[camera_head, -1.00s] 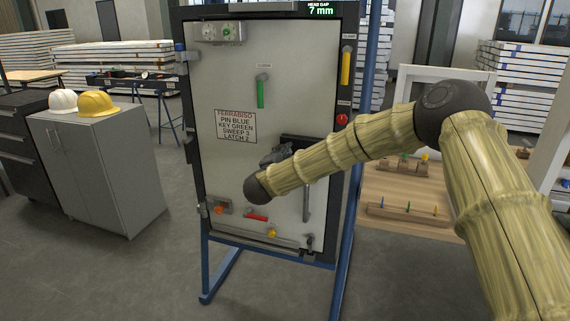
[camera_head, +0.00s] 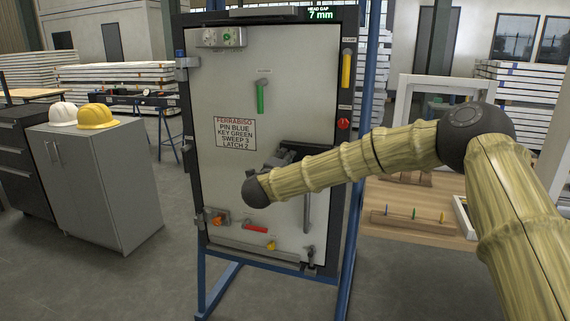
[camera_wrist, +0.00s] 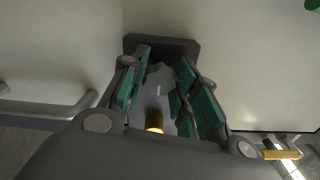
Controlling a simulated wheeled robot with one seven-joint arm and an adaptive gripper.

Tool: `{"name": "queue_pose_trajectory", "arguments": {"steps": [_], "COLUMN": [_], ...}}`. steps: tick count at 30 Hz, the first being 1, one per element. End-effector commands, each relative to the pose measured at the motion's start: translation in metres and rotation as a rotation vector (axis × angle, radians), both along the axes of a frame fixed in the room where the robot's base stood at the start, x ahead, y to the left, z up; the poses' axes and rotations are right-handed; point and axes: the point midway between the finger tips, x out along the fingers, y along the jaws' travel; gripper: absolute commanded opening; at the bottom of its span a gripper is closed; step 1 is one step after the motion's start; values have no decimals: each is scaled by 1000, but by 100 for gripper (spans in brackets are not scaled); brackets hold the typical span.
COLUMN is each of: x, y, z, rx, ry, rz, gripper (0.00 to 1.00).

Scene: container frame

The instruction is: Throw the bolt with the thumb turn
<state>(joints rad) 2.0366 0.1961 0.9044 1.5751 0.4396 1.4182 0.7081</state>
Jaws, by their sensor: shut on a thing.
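The pale door panel (camera_head: 225,85) stands upright in a dark frame on blue legs. A dark lock case (camera_head: 312,149) sits at its right side, partly hidden by my arm. My gripper (camera_head: 284,158) is at this case in the head view, small and partly covered by my wrist. In the wrist view, my gripper (camera_wrist: 163,95) has its green-padded fingers around the grey thumb turn (camera_wrist: 159,77), in front of a dark plate (camera_wrist: 160,47). A brass-coloured piece (camera_wrist: 154,122) shows low between the fingers. The bolt itself cannot be made out.
A long grey pull handle (camera_head: 306,213) is below the case. A green lever (camera_head: 260,97), yellow handle (camera_head: 346,70), red knob (camera_head: 344,124) and red lever (camera_head: 255,228) are also on the door and frame. A grey cabinet (camera_head: 100,185) stands left; a wooden table (camera_head: 400,225) stands right.

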Motion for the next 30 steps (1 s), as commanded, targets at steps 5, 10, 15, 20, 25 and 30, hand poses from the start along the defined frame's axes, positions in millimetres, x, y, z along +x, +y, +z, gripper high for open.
{"name": "queue_pose_trajectory", "arguments": {"steps": [5,10,15,20,25,30], "x": [0,0,0,0,-1,-14], "y": [-1,-1,-1,0,1,6], "z": [-1,-1,-1,0,0,0], "rx": [3,2,2,2,2,2], "ry": [0,1,0,0,-1,0], "rz": [-2,-2,-1,0,0,2], "gripper": [6,6,52,52,52,52]}}
